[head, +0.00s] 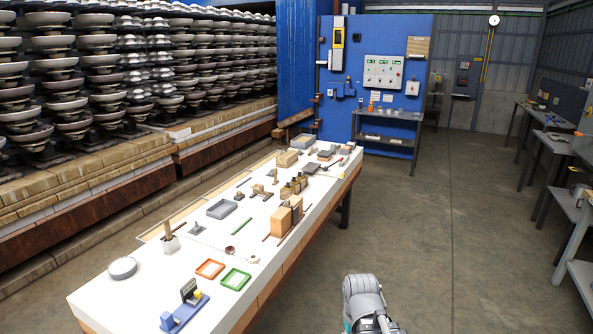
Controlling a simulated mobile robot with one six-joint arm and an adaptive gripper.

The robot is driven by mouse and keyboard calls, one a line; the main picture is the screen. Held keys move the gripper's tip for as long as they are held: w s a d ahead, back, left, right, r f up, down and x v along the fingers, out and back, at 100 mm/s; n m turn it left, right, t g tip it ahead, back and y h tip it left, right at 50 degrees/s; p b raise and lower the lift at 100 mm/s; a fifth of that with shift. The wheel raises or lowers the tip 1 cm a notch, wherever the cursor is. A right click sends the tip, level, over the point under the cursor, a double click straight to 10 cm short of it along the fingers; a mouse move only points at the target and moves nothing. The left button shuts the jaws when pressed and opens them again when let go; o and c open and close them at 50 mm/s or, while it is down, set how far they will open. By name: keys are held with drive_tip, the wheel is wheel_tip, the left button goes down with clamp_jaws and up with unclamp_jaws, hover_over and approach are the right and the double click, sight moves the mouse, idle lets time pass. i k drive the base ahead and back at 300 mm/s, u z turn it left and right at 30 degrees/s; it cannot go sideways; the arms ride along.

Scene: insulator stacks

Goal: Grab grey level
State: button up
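A long white-topped table (110,300) holds many small objects. I cannot tell for certain which of them is the grey level; nothing is clearly a level at this size. Grey items on it include a shallow grey tray (221,209), a round grey dish (123,267) at the near left, and a grey box (304,141) at the far end. A grey part of my arm shows at the bottom, right of the table and apart from it. My gripper's fingers are not in view.
Orange (198,272) and green (224,281) frames, a blue device (186,317) and brown blocks (280,221) crowd the table. Insulator stacks (75,75) line the left. A blue panel wall (405,40) stands behind. Open floor (450,230) lies right, before side benches (555,142).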

sight(347, 158)
drive_tip(key=u, duration=0.1)
drive_tip(key=i, duration=1.75)
drive_tip(key=z, duration=0.25)
drive_tip(key=i, duration=1.4)
drive_tip(key=z, duration=0.3)
